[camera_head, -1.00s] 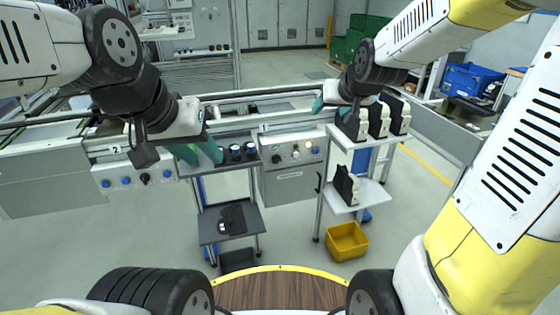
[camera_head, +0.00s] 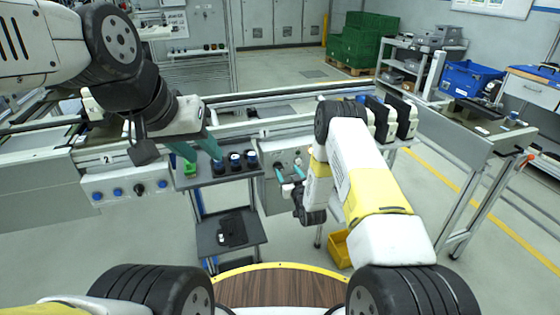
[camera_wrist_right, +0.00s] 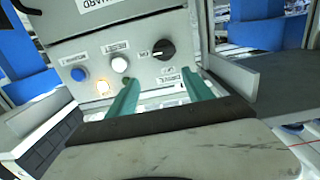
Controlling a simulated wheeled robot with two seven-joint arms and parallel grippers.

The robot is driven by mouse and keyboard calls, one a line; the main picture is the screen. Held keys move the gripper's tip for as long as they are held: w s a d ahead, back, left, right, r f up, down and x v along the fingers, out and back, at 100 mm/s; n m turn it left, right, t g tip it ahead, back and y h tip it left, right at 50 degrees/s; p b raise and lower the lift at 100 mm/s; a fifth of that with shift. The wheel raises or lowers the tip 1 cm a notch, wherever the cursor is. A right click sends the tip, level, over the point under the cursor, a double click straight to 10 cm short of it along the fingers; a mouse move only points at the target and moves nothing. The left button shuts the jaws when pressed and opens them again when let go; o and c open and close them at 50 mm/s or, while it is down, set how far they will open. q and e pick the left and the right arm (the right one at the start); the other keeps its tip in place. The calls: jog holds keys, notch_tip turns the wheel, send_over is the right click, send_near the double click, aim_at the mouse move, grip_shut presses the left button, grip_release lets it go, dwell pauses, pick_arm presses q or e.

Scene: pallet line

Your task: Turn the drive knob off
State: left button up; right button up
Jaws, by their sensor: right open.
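A black rotary knob (camera_wrist_right: 163,49) with a white mark sits on the grey control panel (camera_wrist_right: 140,35), shown upside down in the right wrist view; its small label is not legible. My right gripper (camera_wrist_right: 158,82) is open and empty, with its two teal fingers pointing at the panel just below the knob in that view. The knob is not between the fingers, and contact is not visible. In the head view, my right gripper (camera_head: 290,174) is in front of the same panel. My left gripper (camera_head: 207,158) is open and empty above the small dark shelf.
Another panel (camera_head: 125,185) with blue buttons and a black knob is further left. Several dark round parts stand on the shelf (camera_head: 222,177). A yellow bin (camera_head: 338,250) is below.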

aim_at(280, 170)
jog(key=shift+t+y, duration=0.3)
jog(key=w+a+f, duration=0.2)
jog(key=w, duration=0.1)
jog(key=w+a+f, duration=0.1)
jog(key=w, duration=0.1)
jog(key=shift+w, duration=0.2)
grip_shut()
